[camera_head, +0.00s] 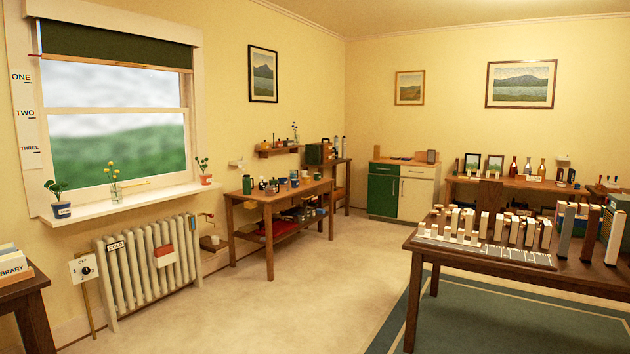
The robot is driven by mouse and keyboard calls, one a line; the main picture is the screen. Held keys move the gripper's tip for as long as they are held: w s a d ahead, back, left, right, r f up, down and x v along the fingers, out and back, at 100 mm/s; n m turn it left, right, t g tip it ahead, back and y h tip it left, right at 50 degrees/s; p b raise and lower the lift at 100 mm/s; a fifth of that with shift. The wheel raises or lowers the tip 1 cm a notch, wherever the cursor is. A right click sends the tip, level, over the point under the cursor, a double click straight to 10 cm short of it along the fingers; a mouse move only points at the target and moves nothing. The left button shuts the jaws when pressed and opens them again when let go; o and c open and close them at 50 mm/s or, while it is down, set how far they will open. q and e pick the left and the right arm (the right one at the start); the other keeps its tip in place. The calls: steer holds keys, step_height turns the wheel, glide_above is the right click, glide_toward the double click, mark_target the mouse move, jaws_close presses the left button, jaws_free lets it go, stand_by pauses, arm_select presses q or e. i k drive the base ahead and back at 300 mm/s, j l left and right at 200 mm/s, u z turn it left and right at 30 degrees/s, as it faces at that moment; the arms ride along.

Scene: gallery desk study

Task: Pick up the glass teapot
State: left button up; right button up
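I cannot make out a glass teapot anywhere in the head view. A wooden side table (257,197) by the left wall holds a green container (247,184) and several small cups and jars, too small to tell apart. A long desk (458,183) at the back right holds several bottles (528,168) and small items, also too small to identify fully. Neither of my grippers shows in this view.
A table (440,258) with rows of upright blocks stands at the right on a green rug (500,322). A radiator (150,265) stands under the window at the left. A green-and-white cabinet (415,192) stands at the back. The middle floor (290,300) is clear.

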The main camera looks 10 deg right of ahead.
mark_target(270, 192)
steer(key=i+l+z, duration=0.3)
steer(key=i, duration=0.95)
steer(key=i+z, duration=0.3)
steer(key=i, duration=3.55)
steer(key=i+l+u, duration=0.15)
steer(key=i+u, duration=0.25)
steer(key=i, duration=0.25)
steer(key=i+l+u, duration=0.45)
steer(key=i, duration=0.2)
steer(key=i+l+u, duration=0.4)
steer(key=i, duration=0.2)
